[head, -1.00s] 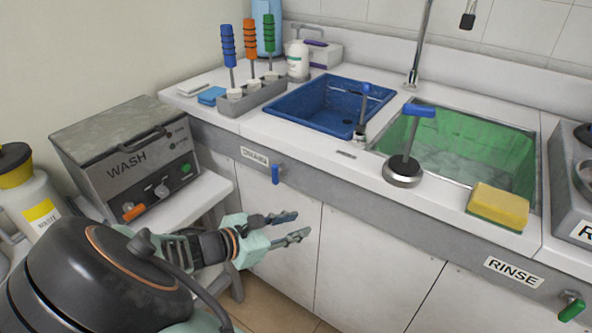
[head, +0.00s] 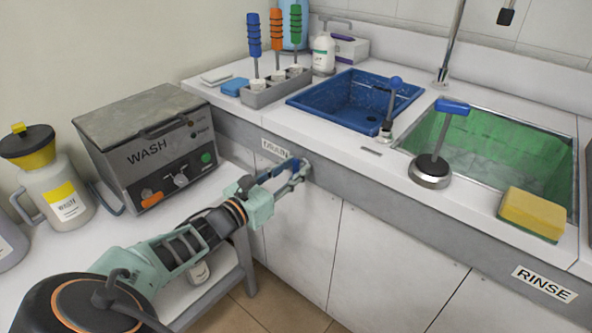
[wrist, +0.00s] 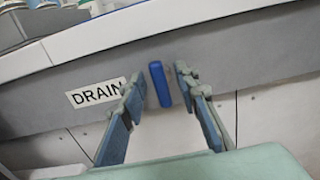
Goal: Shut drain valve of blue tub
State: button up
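The blue tub (head: 335,98) is set into the white counter. The drain valve has a blue handle (wrist: 161,84) on the grey front strip, right of the DRAIN label (wrist: 97,93). In the wrist view the handle is upright, slightly tilted, between my fingertips. My gripper (head: 287,172) is at the strip below the tub; it also shows in the wrist view (wrist: 158,90). It is open, one finger on each side of the handle, with gaps visible. In the head view my fingers mostly hide the handle. Whether the tub holds liquid is unclear.
A green-lined sink (head: 500,150) is right of the tub, with a blue-handled tool (head: 430,168) and a yellow sponge (head: 532,212) in front. The WASH machine (head: 150,145) and a waste jug (head: 50,185) stand left, near my arm. Space before the cabinet doors (head: 380,250) is free.

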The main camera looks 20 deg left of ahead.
jog(key=shift+w+d, duration=0.2)
jog(key=shift+w, duration=0.4)
grip_shut()
